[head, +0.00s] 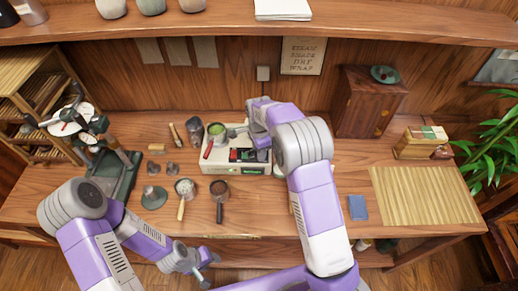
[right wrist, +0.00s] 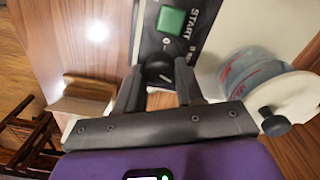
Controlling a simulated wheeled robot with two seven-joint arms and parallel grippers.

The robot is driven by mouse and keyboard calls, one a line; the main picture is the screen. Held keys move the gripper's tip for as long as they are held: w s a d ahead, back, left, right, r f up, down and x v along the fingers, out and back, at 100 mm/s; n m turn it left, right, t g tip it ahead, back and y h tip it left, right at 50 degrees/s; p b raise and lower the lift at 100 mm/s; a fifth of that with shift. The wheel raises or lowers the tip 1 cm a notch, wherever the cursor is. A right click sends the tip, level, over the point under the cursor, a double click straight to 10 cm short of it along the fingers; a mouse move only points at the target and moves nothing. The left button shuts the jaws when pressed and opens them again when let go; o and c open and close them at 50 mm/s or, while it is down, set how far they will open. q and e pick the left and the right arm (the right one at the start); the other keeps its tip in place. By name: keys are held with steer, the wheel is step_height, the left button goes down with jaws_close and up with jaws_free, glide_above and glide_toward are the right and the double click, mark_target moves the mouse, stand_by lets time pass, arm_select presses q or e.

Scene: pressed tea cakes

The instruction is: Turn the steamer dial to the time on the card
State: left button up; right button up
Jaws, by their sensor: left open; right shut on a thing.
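The steamer (head: 220,186) is a pale box with a dark front panel on the workbench in the head view. In the right wrist view its panel (right wrist: 205,15) bears a green button (right wrist: 171,20) by the word START. The black dial (right wrist: 158,68) sits between the fingers of my right gripper (right wrist: 159,82), which is shut on it. The dial's pointer and scale are mostly hidden. My left gripper (head: 211,272) is open and empty in front of the bench. No card with a readable time shows; a lettered sign (head: 303,56) hangs on the back wall.
A green press stand (head: 122,178) is left of the steamer, with several small tools nearby. A bamboo mat (head: 425,195) and blue booklet (head: 358,206) lie to the right. A wooden cabinet (head: 365,103) stands behind. A glass jar (right wrist: 250,72) is close to my right gripper.

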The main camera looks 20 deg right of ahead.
steer(key=shift+m, duration=0.7)
steer(key=o, duration=1)
steer(key=shift+o, duration=0.2)
steer(key=shift+p, duration=0.3)
step_height(320, 180, up, 8)
steer(key=shift+f, duration=0.25)
